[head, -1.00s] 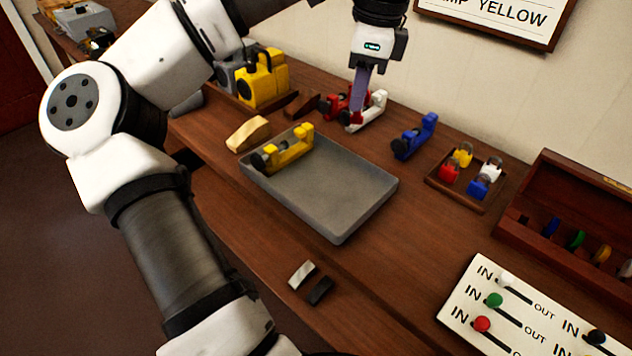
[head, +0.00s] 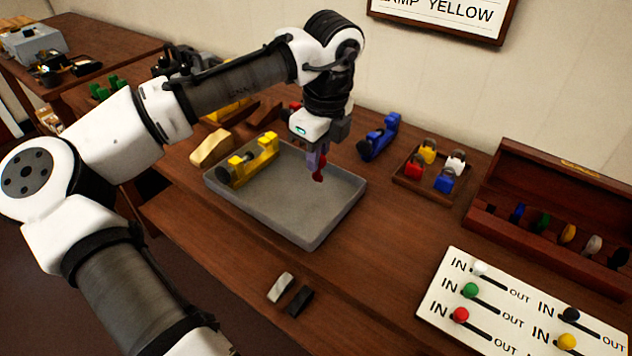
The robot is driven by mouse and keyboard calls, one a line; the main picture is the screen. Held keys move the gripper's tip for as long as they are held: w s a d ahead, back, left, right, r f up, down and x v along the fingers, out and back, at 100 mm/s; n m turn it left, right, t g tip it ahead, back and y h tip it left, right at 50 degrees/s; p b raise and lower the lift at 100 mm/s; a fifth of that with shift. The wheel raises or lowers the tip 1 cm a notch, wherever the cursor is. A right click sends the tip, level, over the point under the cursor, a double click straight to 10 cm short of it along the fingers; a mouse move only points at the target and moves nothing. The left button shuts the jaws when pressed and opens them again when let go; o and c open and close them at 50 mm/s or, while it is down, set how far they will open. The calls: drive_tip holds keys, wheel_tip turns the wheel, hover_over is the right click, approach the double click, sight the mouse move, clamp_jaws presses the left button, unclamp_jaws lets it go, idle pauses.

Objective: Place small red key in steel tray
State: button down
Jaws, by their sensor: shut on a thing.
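The steel tray (head: 317,239) is a shallow grey tray in the middle of the bench. A yellow clamp-like piece (head: 250,160) lies at its left back end. My gripper (head: 319,163) points down over the right back part of the tray. It is shut on the small red key (head: 319,175), whose red end hangs below the fingertips. The key appears to be above the tray floor; the exact gap is hard to tell. The gripper hides part of the tray's back rim.
Behind the tray are a blue clamp (head: 379,136) and a wooden holder (head: 441,196) of coloured padlocks. An open wooden box (head: 545,200) with coloured pieces is at right, near a white lever board (head: 520,305). A tan block (head: 213,147) stands left of the tray.

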sight(318, 175)
drive_tip(key=shift+f, duration=3.6)
drive_tip(key=shift+f, duration=0.1)
drive_tip(key=c, duration=1.5)
unclamp_jaws()
drive_tip(key=r, duration=0.8)
drive_tip(key=s+d+r, duration=0.1)
drive_tip(key=r, duration=0.3)
drive_tip(key=shift+d+r, duration=0.1)
drive_tip(key=shift+w, duration=0.1)
